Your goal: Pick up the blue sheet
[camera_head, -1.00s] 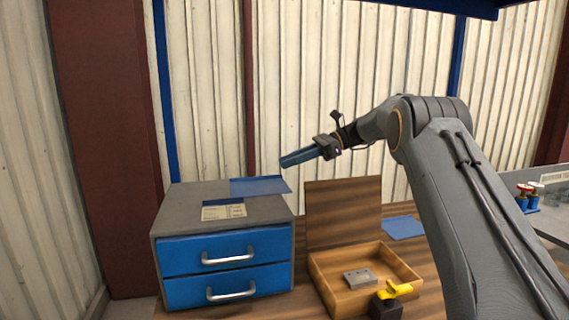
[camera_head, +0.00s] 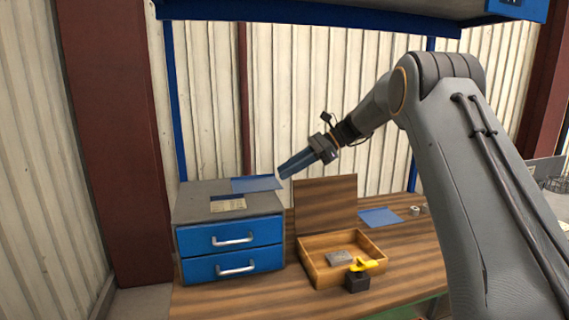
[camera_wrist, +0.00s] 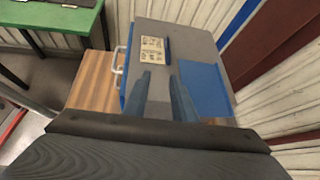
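A flat blue sheet (camera_head: 257,183) lies on top of the grey drawer cabinet (camera_head: 200,192), near its back edge. It also shows in the wrist view (camera_wrist: 206,90), just right of my fingers. A second blue sheet (camera_head: 380,217) lies on the wooden table. My gripper (camera_head: 283,175) is near the right end of the cabinet sheet in the head view. In the wrist view my two blue fingers (camera_wrist: 161,80) stand apart with nothing between them, over the cabinet top. I cannot tell the exact height above it.
A printed card (camera_head: 228,205) lies on the cabinet. An open wooden box (camera_head: 310,262) with a grey metal block (camera_head: 340,258) stands to the right, with a yellow-handled object (camera_head: 360,272) in front. A blue overhead shelf (camera_head: 310,18) spans above.

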